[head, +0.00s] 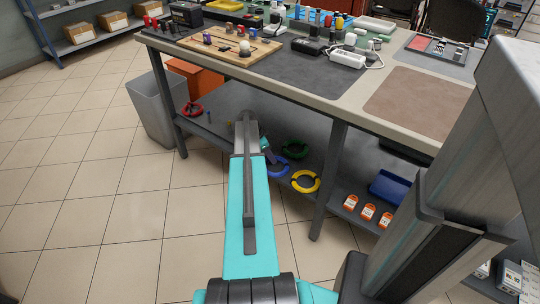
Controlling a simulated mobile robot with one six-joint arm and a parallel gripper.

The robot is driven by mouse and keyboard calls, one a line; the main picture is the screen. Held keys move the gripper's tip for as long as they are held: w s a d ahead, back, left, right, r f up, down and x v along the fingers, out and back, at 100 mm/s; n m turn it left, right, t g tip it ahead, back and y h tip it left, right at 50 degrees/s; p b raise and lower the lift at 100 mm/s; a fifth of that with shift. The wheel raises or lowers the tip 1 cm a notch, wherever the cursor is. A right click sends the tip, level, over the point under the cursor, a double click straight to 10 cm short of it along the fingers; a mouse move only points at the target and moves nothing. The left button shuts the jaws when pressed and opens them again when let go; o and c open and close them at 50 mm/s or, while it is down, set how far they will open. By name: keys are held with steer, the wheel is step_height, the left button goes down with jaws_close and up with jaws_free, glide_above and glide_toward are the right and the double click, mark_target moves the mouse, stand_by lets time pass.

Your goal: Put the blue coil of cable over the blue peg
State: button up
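The blue coil of cable (279,170) lies on the lower shelf under the workbench, just right of my arm. It sits between a green coil (296,150) and a yellow coil (305,181). A small upright blue thing (209,117), perhaps the blue peg, stands on the same shelf to the left, near a red coil (192,109). My arm reaches in under the bench. My gripper (268,152) seems to be at its far end, left of the blue coil, mostly hidden by the arm. I cannot tell whether its fingers are open or shut.
The bench top (335,105) overhangs the shelf, with a leg (328,182) right of the coils. Orange-labelled items (367,212) and a blue bin (390,188) are further right. A grey waste bin (155,110) stands left. The tiled floor in front is clear.

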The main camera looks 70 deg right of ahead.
steer(key=p+v, duration=0.2)
steer(key=v, duration=1)
steer(key=shift+p, duration=0.4)
stand_by(0.3)
steer(key=w+a+f+n+y, duration=0.1)
steer(key=w+a+f+n, duration=0.4)
steer(key=a, duration=0.7)
steer(key=w+a+f+n, duration=0.4)
steer(key=a+f, duration=0.4)
steer(key=a, duration=0.4)
steer(key=w+a+f+n+y, duration=0.1)
steer(key=w+a+f+n, duration=0.4)
steer(key=a, duration=0.7)
steer(key=s+a+f+n, duration=0.2)
steer(key=a+f+n, duration=0.15)
steer(key=a, duration=0.45)
steer(key=s+a+f+n, duration=0.2)
steer(key=a+f, duration=0.2)
steer(key=a, duration=0.4)
steer(key=s+a+f+n+g+y, duration=0.1)
steer(key=s+a+f+n, duration=0.2)
steer(key=s+a+n, duration=0.5)
steer(key=s+a, duration=0.4)
steer(key=a, duration=0.3)
steer(key=shift+a+f+g, duration=0.15)
steer(key=shift+f+g, duration=0.15)
steer(key=shift+f, duration=0.05)
